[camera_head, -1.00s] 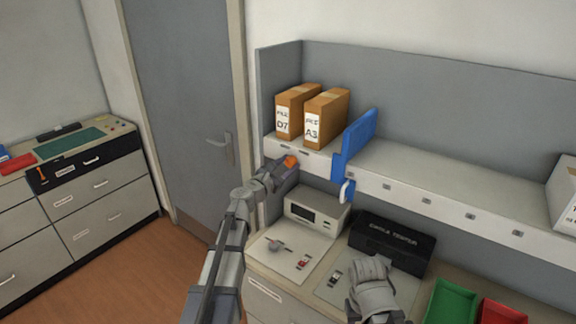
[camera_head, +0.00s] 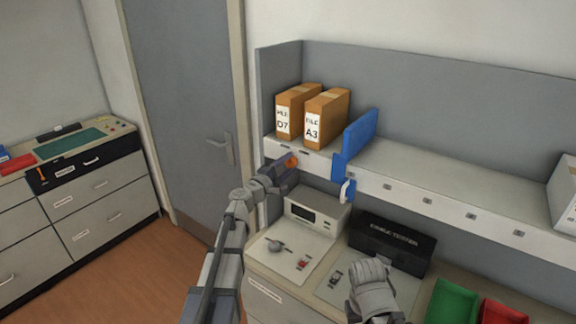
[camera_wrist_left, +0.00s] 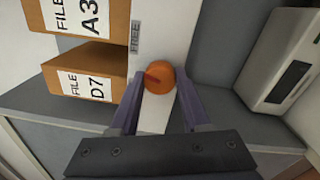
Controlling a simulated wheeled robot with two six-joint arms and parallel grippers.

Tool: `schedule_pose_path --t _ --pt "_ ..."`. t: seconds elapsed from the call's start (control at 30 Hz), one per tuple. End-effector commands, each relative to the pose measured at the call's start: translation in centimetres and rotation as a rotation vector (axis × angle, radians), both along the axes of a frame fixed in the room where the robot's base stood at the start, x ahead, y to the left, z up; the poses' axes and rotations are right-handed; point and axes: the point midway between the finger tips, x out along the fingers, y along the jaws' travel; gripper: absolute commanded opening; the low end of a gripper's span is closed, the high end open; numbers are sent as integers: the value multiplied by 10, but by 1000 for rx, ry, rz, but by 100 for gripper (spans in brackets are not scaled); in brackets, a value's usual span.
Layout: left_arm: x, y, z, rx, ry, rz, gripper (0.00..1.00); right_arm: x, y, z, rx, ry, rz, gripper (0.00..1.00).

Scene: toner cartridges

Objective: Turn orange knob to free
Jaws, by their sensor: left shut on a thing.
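The orange knob (camera_wrist_left: 160,79) is on the front edge of the shelf, with a dark red pointer mark on its face. It also shows in the head view (camera_head: 292,161) below the cardboard files. A FREE label (camera_wrist_left: 135,37) is beside the knob. My left gripper (camera_wrist_left: 163,85) is shut on the knob, one finger on each side; in the head view the left arm reaches up to it. My right gripper (camera_head: 368,285) is low over the bench at the right; its jaw state is unclear.
Cardboard files D7 (camera_head: 283,118) and A3 (camera_head: 313,125) stand on the shelf (camera_head: 408,170) above the knob. A blue divider (camera_head: 358,138) is clamped on the shelf to the right. A white meter (camera_head: 318,214) and a black box (camera_head: 392,243) are below.

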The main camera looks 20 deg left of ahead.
Motion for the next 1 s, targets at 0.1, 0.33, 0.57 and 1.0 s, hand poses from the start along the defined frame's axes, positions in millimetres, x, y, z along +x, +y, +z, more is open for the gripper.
schedule_pose_path --t 0.1,0.33,0.57,1.0 --pt "0 0 0 94 -34 0 0 0 0 0 0 0 0 50" --pt "0 0 0 251 -90 -1 0 0 0 -1 0 0 0 50" --pt "-1 0 -1 352 -127 -1 0 0 0 -1 0 0 0 50" --pt "-1 0 -1 412 -148 -2 0 0 0 -1 0 0 0 50"
